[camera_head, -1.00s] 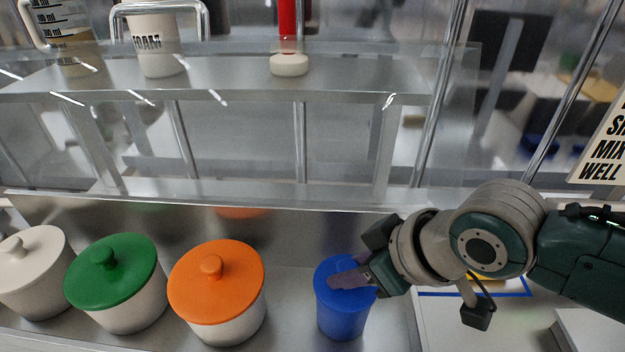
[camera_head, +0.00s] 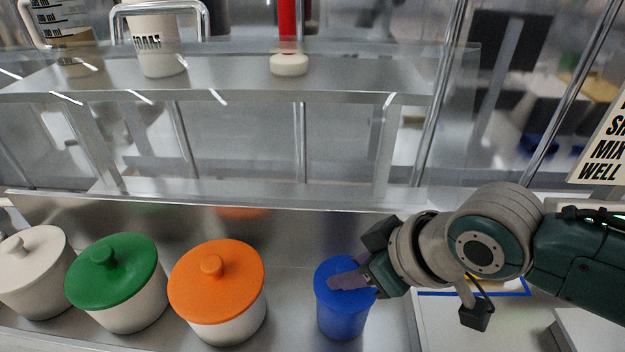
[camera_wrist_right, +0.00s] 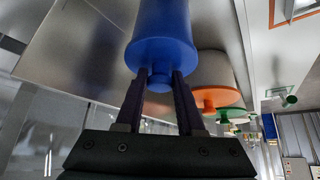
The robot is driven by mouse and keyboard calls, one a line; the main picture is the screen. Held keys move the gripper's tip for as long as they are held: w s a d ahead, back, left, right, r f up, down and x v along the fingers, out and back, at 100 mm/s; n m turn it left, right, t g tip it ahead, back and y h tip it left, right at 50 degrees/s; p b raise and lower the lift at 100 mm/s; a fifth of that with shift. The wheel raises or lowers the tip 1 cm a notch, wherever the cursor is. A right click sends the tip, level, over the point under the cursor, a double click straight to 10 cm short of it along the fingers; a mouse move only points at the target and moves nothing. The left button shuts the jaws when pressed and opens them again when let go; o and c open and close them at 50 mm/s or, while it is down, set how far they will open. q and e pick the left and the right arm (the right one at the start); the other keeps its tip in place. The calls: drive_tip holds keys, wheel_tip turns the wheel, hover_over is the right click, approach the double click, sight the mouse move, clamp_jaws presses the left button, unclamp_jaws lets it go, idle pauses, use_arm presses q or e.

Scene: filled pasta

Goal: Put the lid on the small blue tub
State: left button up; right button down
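The small blue tub (camera_head: 342,316) stands upright on the metal counter, right of the orange-lidded tub. Its blue lid (camera_head: 333,269) sits on top, and I see no gap between lid and tub. In the right wrist view the tub (camera_wrist_right: 163,22) and lid (camera_wrist_right: 162,52) look joined, with the lid's knob (camera_wrist_right: 159,80) between the fingers. My right gripper (camera_head: 340,282) is at the knob, its fingers on either side; the wrist view also shows the gripper (camera_wrist_right: 158,78). Its fingers appear closed on the knob. My left gripper is not in view.
Lidded tubs with orange (camera_head: 217,282), green (camera_head: 116,272) and white (camera_head: 30,252) lids stand in a row to the left. A blue-edged board (camera_head: 440,293) lies to the right.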

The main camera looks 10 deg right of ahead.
unclamp_jaws()
idle(0.5)
wheel_tip(320, 180, up, 4)
drive_tip(key=p, duration=0.3)
drive_tip(key=shift+f+p, duration=0.2)
drive_tip(key=shift+p, duration=0.15)
drive_tip(key=shift+r+p, duration=1.75)
drive_tip(key=shift+p, duration=0.05)
drive_tip(key=shift+c, duration=0.6)
clamp_jaws()
